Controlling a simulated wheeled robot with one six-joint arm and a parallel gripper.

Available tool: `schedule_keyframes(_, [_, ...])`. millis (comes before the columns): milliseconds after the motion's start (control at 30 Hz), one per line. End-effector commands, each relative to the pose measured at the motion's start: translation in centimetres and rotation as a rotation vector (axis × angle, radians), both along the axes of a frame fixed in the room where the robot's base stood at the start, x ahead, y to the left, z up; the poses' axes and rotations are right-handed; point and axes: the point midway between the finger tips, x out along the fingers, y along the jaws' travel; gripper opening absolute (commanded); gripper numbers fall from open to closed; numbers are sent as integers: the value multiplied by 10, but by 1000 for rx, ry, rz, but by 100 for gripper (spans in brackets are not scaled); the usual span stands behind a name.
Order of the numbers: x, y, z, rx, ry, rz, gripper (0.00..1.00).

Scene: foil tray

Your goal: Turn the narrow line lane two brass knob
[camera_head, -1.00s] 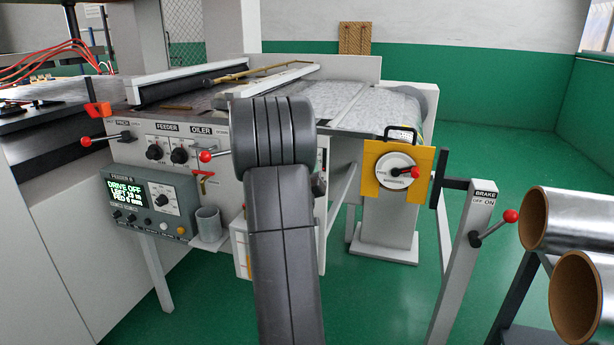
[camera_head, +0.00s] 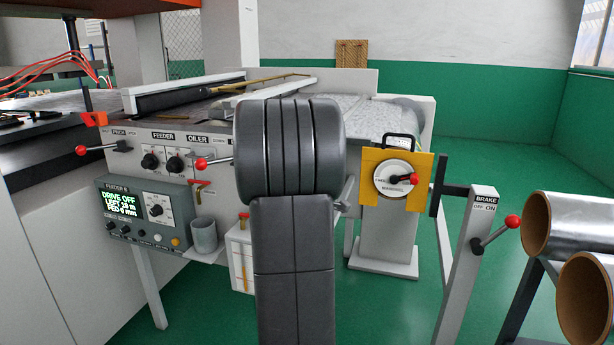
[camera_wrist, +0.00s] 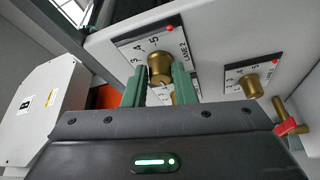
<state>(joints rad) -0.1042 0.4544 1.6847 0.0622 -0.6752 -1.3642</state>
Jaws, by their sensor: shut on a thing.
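The lane two brass knob (camera_wrist: 160,66) sits on a white dial plate marked LANE 2 with printed numbers and a red dot, in the wrist view. My gripper (camera_wrist: 160,82) has its green fingers on either side of this knob and is shut on it. A second brass knob (camera_wrist: 250,84) stands on a smaller dial plate to the right, apart from the fingers. Another dial plate shows partly between and below the fingers. In the head view my arm hides the gripper and the knobs.
The feeder panel (camera_head: 145,215) and a grey cup (camera_head: 203,236) are left of my arm. A yellow plate with a crank (camera_head: 396,180) and the brake post (camera_head: 470,255) stand right.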

Motion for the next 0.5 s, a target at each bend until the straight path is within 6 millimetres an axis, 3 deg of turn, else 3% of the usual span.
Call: schedule_keyframes(500, [0,0,1,-115,37,0,2])
